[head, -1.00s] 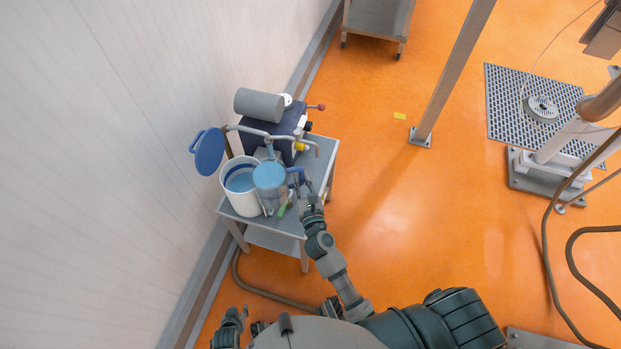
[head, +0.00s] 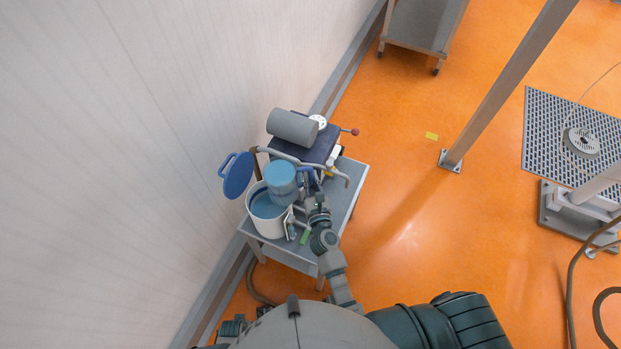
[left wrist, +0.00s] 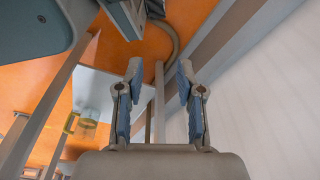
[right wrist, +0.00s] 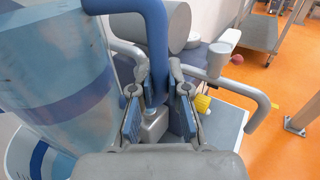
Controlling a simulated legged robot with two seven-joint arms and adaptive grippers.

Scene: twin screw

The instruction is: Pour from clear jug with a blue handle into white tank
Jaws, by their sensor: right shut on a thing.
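The clear jug (head: 281,181) with blue liquid is held above the right part of the white tank's opening in the head view. My right gripper (head: 316,198) is shut on its blue handle (right wrist: 155,45), seen close in the right wrist view. There the jug body (right wrist: 60,75) is tilted to the left over the tank. The white tank (head: 266,222) stands on the cart with blue liquid inside. I cannot tell whether liquid is flowing. My left gripper (left wrist: 160,95) is open and empty, facing the floor beside the wall.
The tank's blue lid (head: 238,176) stands open at the left. A machine with a grey cylinder (head: 293,126) and pipes sits behind on the grey cart (head: 352,178). A green object (head: 305,237) lies near the cart's front edge.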

